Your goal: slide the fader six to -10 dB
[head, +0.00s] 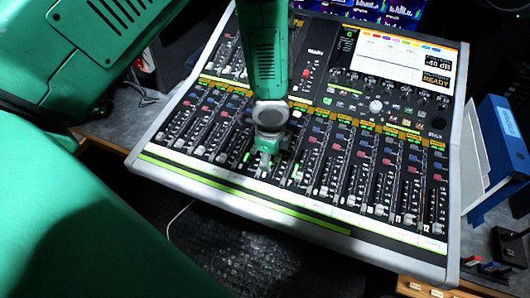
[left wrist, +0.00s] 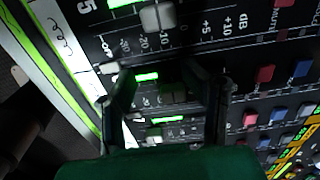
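The mixing console (head: 150,143) has a row of channel faders along its front. My left gripper (head: 266,160) points down at the fader row, left of its middle, and hides the strips beneath it. In the left wrist view, the gripper (left wrist: 168,98) has its two fingers well apart. A strip labelled 5 (left wrist: 85,5) shows at the top, with a light fader cap (left wrist: 157,17) beside a dB scale (left wrist: 190,30). Another cap (left wrist: 110,68) sits beside the left finger, toward the low end; it may be fader six. Dark shapes between the fingers are unclear. My right gripper is out of view.
A console screen (head: 400,60) and knobs lie behind the faders. Blue (head: 492,158) and white binders stand right of the console. Red and blue buttons (left wrist: 265,75) lie beyond the fader tracks. Small dark objects (head: 508,245) sit at the front right.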

